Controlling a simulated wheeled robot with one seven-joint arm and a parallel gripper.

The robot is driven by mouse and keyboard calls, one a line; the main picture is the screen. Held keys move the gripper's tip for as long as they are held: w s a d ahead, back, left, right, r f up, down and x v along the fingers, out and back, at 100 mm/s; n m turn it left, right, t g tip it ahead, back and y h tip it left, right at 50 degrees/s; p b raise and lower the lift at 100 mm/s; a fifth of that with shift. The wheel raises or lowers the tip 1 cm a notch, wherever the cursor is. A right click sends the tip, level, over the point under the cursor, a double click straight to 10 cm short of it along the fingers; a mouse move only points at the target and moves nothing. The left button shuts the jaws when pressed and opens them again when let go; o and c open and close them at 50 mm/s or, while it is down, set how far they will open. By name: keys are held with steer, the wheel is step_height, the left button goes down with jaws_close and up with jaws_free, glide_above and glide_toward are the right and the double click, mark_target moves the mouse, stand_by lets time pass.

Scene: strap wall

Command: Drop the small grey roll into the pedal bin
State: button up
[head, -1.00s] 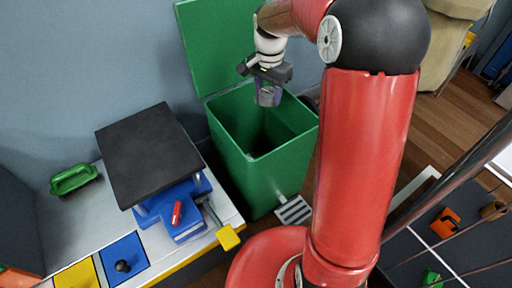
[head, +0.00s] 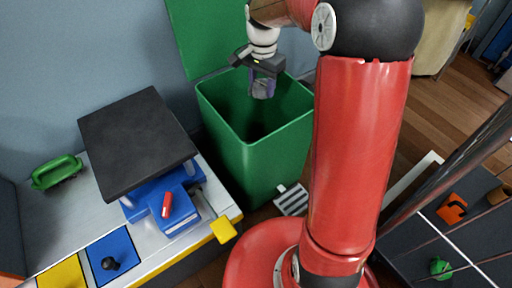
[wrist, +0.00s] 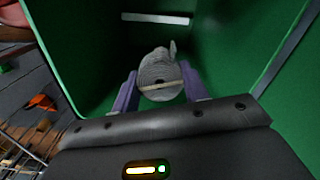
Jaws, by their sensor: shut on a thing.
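The small grey roll (wrist: 158,72) is between the two purple fingers of my gripper (wrist: 160,90) in the wrist view, with a pale band across it. In the head view my gripper (head: 262,88) points down over the mouth of the green pedal bin (head: 262,160), and the roll there is hard to tell from the fingers. The bin's lid (head: 212,35) stands open against the wall. The wrist view looks down into the bin, whose green inner wall (wrist: 85,50) surrounds the roll on the sides in view.
Left of the bin is a bench with a black-topped blue device (head: 138,140), a green-handled brush (head: 56,172) and a yellow lever end (head: 223,230). A striped pedal (head: 292,200) is at the bin's foot. A dark panel with orange and green items (head: 452,208) is at right.

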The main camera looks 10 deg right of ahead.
steer(key=o, duration=1.1)
steer(key=shift+c, duration=0.2)
step_height(320, 180, up, 8)
steer(key=shift+f+p, duration=0.1)
steer(key=shift+p, duration=0.9)
